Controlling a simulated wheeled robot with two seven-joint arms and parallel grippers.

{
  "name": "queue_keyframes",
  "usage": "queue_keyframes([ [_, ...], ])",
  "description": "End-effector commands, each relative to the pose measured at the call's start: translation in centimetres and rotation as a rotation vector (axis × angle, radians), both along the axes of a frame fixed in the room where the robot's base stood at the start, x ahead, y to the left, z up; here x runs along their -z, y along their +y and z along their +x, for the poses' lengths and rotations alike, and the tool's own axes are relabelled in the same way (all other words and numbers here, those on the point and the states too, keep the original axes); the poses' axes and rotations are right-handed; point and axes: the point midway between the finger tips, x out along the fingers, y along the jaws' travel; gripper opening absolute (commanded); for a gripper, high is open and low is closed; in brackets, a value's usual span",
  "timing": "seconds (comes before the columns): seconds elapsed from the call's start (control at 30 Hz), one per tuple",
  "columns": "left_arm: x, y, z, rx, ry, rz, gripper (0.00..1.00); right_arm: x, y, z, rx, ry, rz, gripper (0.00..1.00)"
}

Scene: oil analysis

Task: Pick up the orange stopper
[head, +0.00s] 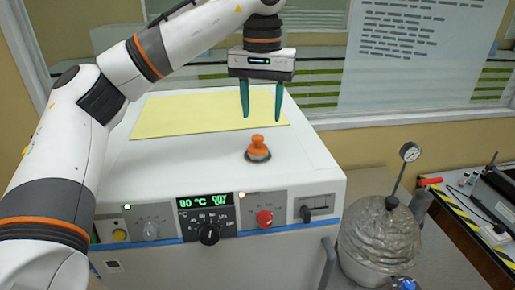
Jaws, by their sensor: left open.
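The orange stopper (257,143) sits upright on top of the white machine (190,162), with a dark ring around its base. My left gripper (262,117) hangs above and slightly behind the stopper in the picture, its two green fingers pointing down. The fingers are apart with nothing between them, and they do not appear to touch the stopper. My right gripper is not in the head view.
A yellow sheet (190,115) lies on the machine top behind the stopper. The machine's front panel has knobs and a green display (205,201). A foil-wrapped vessel (380,235) and a pressure gauge (410,152) stand at the right. The machine top around the stopper is clear.

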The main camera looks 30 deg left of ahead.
Motion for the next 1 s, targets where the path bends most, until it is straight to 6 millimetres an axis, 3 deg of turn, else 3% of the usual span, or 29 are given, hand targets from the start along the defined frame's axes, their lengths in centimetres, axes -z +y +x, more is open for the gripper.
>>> queue_keyframes([
  [0.27,2.0,0.2,-0.4,0.001,0.003,-0.001,0.49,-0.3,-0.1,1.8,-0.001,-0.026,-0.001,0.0],
  [0.37,3.0,0.5,-0.9,0.0,0.003,0.0,0.49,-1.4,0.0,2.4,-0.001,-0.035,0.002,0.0],
  [0.6,5.6,0.5,-0.9,-0.001,0.001,0.0,0.49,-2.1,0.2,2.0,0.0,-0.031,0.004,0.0],
  [0.8,5.8,0.4,-0.9,-0.001,0.0,-0.001,0.49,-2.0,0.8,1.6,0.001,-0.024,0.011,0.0],
  [0.87,5.8,0.4,-0.9,-0.001,0.0,-0.001,0.42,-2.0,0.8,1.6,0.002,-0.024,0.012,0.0],
  [1.0,5.8,0.4,-0.9,-0.001,0.0,-0.001,0.19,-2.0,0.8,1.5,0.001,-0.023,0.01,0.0],
])
